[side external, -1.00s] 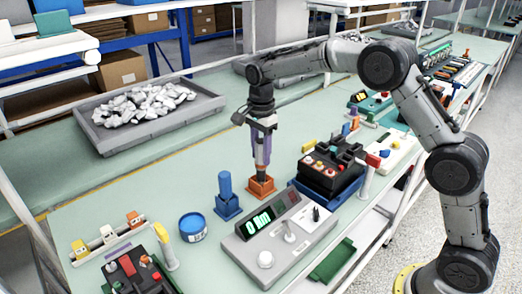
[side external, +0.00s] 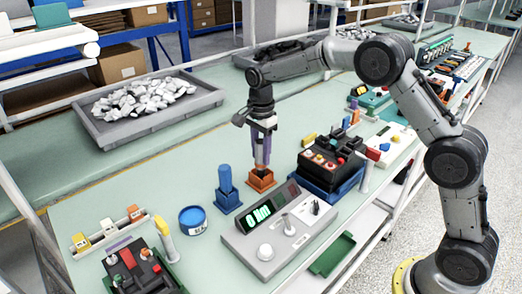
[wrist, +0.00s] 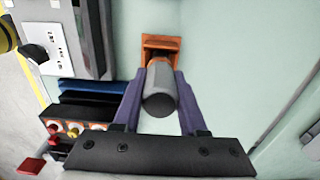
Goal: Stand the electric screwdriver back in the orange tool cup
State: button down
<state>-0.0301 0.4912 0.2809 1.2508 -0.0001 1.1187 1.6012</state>
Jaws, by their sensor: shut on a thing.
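The electric screwdriver, grey and dark with an orange band, stands about upright between the purple fingers of my gripper (side external: 262,150). Its rounded grey end (wrist: 160,103) faces the camera in the wrist view. My gripper (wrist: 160,100) is shut on its body. The orange tool cup (side external: 261,181) sits on the bench directly below; it also shows beyond the screwdriver in the wrist view (wrist: 160,43). The screwdriver's dark lower end reaches the cup's mouth and seems to be inside it. How deep it sits is hidden.
A blue holder (side external: 227,192) stands just left of the cup. A grey tester with a green display (side external: 265,228) lies in front. A black breaker unit in a blue tray (side external: 328,190) is close on the right. Bench behind the cup is clear up to the grey bin (side external: 150,125).

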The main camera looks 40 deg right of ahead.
jog(key=shift+f, duration=0.3)
jog(key=shift+c, duration=1.9)
grip_release()
jog(key=shift+f, duration=0.15)
notch_tip(320, 180, up, 14)
